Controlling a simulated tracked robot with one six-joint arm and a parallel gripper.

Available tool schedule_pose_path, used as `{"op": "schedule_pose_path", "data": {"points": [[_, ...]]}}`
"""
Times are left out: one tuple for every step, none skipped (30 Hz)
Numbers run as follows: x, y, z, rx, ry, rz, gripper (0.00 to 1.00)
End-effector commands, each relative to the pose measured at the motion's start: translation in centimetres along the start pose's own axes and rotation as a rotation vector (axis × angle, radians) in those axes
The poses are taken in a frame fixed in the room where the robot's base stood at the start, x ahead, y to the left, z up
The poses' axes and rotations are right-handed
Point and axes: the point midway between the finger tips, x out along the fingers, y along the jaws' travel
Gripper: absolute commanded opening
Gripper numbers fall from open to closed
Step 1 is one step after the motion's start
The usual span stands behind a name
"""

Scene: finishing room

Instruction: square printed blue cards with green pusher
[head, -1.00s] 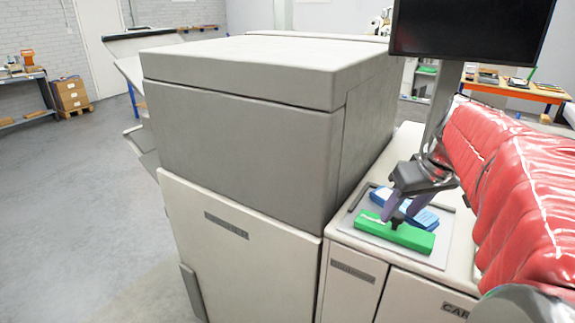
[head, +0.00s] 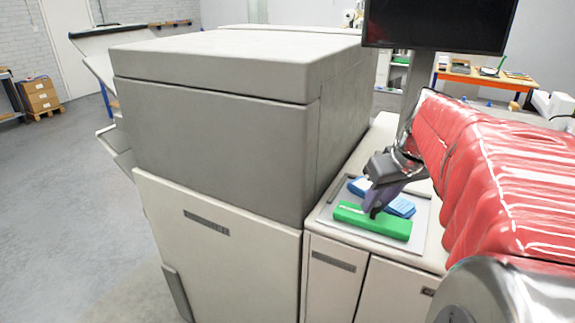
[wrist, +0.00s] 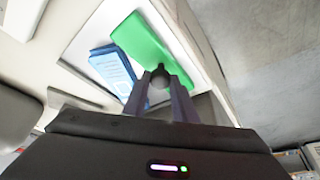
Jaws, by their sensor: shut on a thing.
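The green pusher (head: 372,220) is a long bar lying on the near part of a grey tray (head: 422,232). The printed blue cards (head: 399,207) lie just behind it, partly hidden by my gripper (head: 374,210). Another blue patch of cards shows left of my fingers. The blue cards (wrist: 112,68) show left of the pusher, with light print on top and slightly uneven edges. I cannot tell whether pusher and cards touch.
The tray sits on a pale cabinet top (head: 375,140). A large grey machine housing (head: 215,120) rises close on the left. A black monitor (head: 440,22) stands behind. Open floor (head: 60,200) lies far left.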

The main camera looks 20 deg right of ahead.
Motion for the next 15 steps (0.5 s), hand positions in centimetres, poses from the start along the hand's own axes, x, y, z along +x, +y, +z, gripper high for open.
{"op": "schedule_pose_path", "data": {"points": [[0.0, 0.0, 0.0, 0.000, 0.000, -0.001, 0.00], [0.0, 0.0, 0.0, 0.000, 0.000, 0.000, 0.00], [0.0, 0.0, 0.0, 0.000, 0.000, -0.001, 0.00], [0.0, 0.0, 0.0, 0.000, 0.000, -0.001, 0.00], [0.0, 0.0, -0.1, 0.000, 0.000, -0.001, 0.00], [0.0, 0.1, -0.1, 0.000, 0.000, -0.001, 0.00], [0.1, 0.2, -0.2, 0.000, 0.000, -0.001, 0.00], [0.1, 0.3, -0.3, 0.000, 0.000, -0.001, 0.00], [0.2, 0.6, -0.6, 0.001, 0.000, -0.001, 0.00], [0.3, 0.8, -0.7, 0.001, -0.001, -0.001, 0.00], [0.4, 1.0, -0.9, 0.001, 0.000, -0.001, 0.00], [0.5, 1.3, -1.2, 0.001, 0.000, -0.001, 0.00], [0.6, 1.6, -1.5, 0.002, 0.000, -0.001, 0.00], [0.7, 1.8, -1.7, 0.002, 0.000, -0.001, 0.00], [0.8, 2.2, -2.1, 0.002, 0.000, 0.000, 0.00]]}}
